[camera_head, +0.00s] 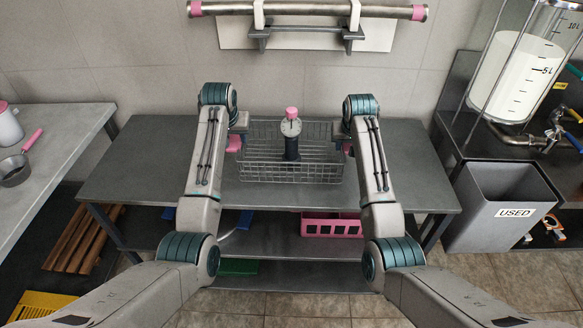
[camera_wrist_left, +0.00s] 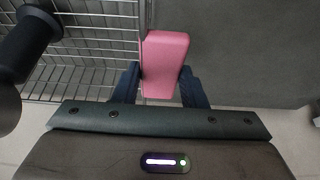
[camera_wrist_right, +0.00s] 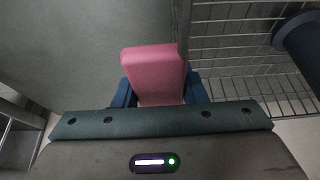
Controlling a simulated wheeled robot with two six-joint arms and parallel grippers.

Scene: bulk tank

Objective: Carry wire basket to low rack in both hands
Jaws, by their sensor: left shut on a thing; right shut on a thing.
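The wire basket (camera_head: 262,172) is at the middle of the grey table, level between my two arms. A dark cylinder with a round dial and pink top (camera_head: 291,128) stands upright in it. My left gripper (camera_head: 236,143) is shut on the basket's left pink handle, which shows between its fingers in the left wrist view (camera_wrist_left: 165,60). My right gripper (camera_head: 347,147) is shut on the right pink handle, seen in the right wrist view (camera_wrist_right: 153,72). I cannot tell whether the basket's bottom touches the table. Which thing is the low rack is unclear.
The table top (camera_head: 150,165) is clear on both sides of the basket. Shelves below hold a pink crate (camera_head: 331,226) and blue and green things. A grey USED bin (camera_head: 497,207) stands right. A wooden slatted piece (camera_head: 84,238) lies low at left, near a side counter (camera_head: 62,135).

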